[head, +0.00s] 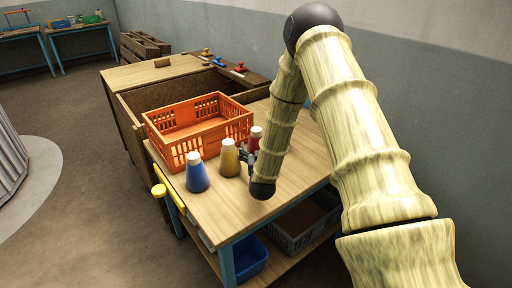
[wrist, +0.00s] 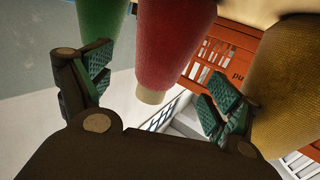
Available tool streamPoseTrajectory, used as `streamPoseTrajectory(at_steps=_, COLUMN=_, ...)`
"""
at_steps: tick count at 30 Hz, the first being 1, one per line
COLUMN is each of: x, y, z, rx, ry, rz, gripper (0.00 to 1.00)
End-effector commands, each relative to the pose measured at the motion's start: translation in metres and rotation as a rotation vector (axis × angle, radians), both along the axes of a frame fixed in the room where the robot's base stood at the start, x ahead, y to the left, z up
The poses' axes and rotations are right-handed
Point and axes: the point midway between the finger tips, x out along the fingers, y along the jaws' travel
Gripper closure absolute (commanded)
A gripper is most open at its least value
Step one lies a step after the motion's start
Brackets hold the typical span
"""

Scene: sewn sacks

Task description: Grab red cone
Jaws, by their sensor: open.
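The red cone (head: 255,139) stands on the wooden table, partly hidden by my gripper and arm in the head view. In the wrist view the red cone (wrist: 175,45) hangs into the picture from the top, with its pale tip between my fingers. My gripper (wrist: 158,92) is open, one finger on each side of the red cone, with gaps showing. In the head view my gripper (head: 248,156) is small and partly hidden, right beside the red cone.
A yellow cone (head: 230,160) and a blue cone (head: 197,174) stand left of the red one. A green cone (wrist: 101,20) shows near my left finger in the wrist view. An orange crate (head: 178,153) sits behind the cones. The table's front right (head: 235,215) is clear.

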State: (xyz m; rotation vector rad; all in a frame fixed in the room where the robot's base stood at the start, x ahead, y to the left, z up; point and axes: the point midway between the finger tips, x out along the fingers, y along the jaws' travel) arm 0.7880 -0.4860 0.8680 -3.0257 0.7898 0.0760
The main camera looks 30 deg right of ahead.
Motion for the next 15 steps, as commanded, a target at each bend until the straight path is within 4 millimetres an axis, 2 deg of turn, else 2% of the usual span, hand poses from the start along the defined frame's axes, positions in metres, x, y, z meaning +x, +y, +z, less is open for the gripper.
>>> streamPoseTrajectory(at_steps=5, x=0.008, y=-0.005, z=0.0, rx=0.0, ry=-0.001, rz=-0.001, gripper=0.09)
streamPoseTrajectory(at_steps=15, x=0.044, y=-0.025, z=-0.002, rx=-0.001, ry=-0.001, rz=-0.001, gripper=0.09)
